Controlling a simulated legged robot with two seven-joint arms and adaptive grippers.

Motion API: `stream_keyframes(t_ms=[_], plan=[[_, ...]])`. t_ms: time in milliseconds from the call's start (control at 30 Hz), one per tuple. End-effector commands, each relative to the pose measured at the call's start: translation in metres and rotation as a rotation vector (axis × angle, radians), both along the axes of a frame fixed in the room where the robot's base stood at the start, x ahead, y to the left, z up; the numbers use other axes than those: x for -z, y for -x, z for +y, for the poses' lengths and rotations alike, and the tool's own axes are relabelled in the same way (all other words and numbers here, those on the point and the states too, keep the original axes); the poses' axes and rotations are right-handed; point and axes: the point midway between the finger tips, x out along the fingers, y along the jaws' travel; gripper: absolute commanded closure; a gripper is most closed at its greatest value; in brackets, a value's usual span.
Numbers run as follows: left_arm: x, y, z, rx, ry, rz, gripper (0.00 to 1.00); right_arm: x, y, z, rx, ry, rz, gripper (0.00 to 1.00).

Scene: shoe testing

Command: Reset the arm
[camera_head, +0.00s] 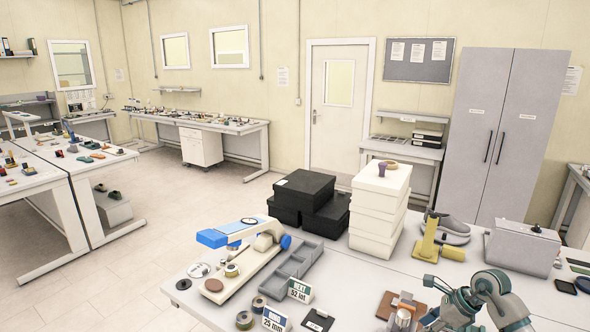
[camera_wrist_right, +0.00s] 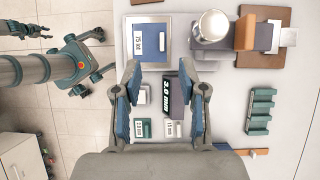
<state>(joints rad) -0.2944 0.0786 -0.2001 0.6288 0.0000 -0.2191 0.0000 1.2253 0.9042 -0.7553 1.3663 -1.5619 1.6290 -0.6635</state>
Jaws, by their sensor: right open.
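My right gripper (camera_wrist_right: 160,75) is open and empty in the right wrist view, its two blue-padded fingers spread above the table. A dark card marked 3.0 mm (camera_wrist_right: 173,97) and small labelled blocks (camera_wrist_right: 143,129) show between and below the fingers. My right arm (camera_head: 475,300) comes in at the lower right of the head view; its fingers cannot be made out there. A dark pronged hand (camera_wrist_right: 28,30) at the upper left of the wrist view looks like my left gripper, over the floor; its opening is unclear.
The table (camera_head: 345,300) holds a blue-and-white device (camera_head: 240,234), white boxes (camera_head: 378,210), black boxes (camera_head: 305,195) and a yellow stand (camera_head: 428,238).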

Motion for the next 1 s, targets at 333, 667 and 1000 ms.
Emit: stream_keyframes(t_ms=[333,667,1000], plan=[[0.001,0.005,0.004,0.001,-0.005,0.008,0.58,0.023,-0.008,0.118,-0.028,-0.378,-0.081,0.58],[0.001,0.013,0.001,-0.001,-0.002,0.020,0.58,-0.004,0.019,0.252,0.366,-1.428,0.072,0.58],[0.001,0.011,0.003,0.000,-0.004,0.018,0.58,0.132,0.065,0.144,1.710,-2.207,0.617,0.58]])
